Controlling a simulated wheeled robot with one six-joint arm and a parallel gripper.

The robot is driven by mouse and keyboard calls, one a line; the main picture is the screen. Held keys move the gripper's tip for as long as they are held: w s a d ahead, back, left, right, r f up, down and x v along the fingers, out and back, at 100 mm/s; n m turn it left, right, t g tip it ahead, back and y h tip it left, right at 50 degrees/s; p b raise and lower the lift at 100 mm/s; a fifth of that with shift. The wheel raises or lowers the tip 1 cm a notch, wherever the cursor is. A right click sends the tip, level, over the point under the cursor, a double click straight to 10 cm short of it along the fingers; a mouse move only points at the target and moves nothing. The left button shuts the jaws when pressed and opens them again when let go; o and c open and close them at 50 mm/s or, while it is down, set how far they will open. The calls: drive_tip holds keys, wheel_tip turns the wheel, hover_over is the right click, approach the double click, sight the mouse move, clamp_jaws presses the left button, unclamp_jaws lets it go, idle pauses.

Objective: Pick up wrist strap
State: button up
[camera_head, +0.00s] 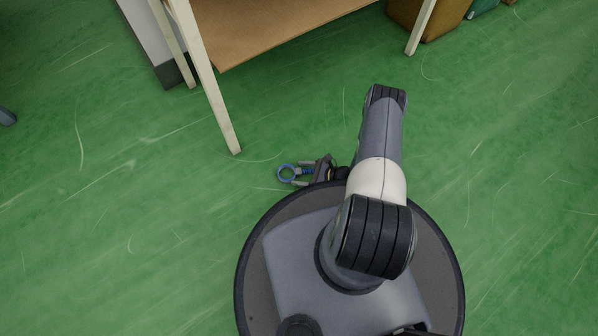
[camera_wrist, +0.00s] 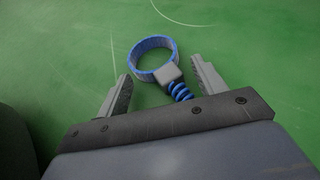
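The wrist strap is a blue and grey band with a grey block and a coiled blue cord. In the wrist view the wrist strap (camera_wrist: 153,58) lies on the green floor, its band just beyond my fingertips. Its grey block and cord lie between the two fingers, with gaps on both sides. My gripper (camera_wrist: 160,80) is open. The far end of the cord is hidden by my gripper's body.
A table with pale legs (camera_head: 217,110) and a brown lower shelf (camera_head: 270,35) stands beyond the strap, one leg close to it. A brown box (camera_head: 432,18) is at the top right. The floor left of the strap is clear.

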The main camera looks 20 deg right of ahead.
clamp_jaws()
wheel_tip(320, 180, up, 10)
drive_tip(key=p, duration=0.5)
idle(0.5)
